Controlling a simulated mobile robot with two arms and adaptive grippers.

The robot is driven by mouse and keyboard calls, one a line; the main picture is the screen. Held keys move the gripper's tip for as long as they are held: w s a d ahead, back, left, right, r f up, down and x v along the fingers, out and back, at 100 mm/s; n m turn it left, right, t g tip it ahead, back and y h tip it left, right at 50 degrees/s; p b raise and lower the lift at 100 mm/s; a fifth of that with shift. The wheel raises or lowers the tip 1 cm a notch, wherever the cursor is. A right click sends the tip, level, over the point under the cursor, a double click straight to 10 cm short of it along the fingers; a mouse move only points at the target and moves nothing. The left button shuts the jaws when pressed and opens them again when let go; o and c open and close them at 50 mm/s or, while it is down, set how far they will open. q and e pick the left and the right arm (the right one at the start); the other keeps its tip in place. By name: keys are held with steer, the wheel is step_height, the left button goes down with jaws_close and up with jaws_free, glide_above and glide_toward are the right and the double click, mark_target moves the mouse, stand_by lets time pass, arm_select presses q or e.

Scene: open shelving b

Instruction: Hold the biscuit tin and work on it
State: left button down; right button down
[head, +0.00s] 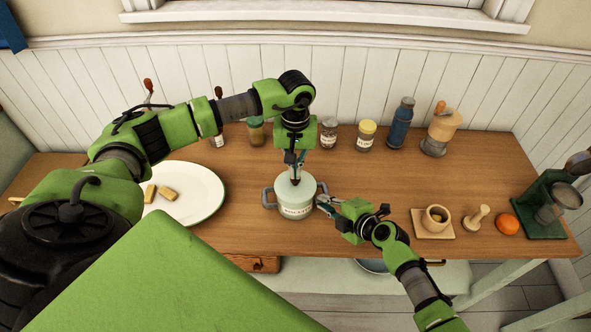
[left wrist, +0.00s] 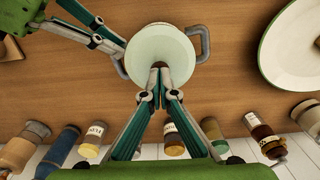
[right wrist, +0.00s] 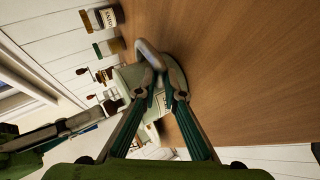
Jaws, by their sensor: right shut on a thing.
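The biscuit tin (head: 296,208) is a pale green round pot with a white label and grey side handles, upright near the table's front edge. It also shows in the left wrist view (left wrist: 150,42). My right gripper (head: 322,202) is shut on the tin's right-hand handle, seen closely in the right wrist view (right wrist: 150,55). My left gripper (head: 295,172) points straight down over the lid. Its fingertips (left wrist: 160,75) are close together around a small brown knob at the lid's centre; I cannot tell whether they grip it.
A white plate (head: 205,188) with biscuits (head: 167,193) lies left of the tin. Jars (head: 366,135), a blue bottle (head: 401,122) and a grinder (head: 440,130) stand along the back. A mortar (head: 435,219), pestle (head: 478,215), orange (head: 507,224) and green scale-like device (head: 545,205) stand right.

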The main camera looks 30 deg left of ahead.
arm_select(q)
steer(key=shift+r, duration=3.25)
arm_select(e)
steer(key=shift+f, duration=0.1)
steer(key=c, duration=2)
jaws_free()
steer(key=shift+c, duration=0.2)
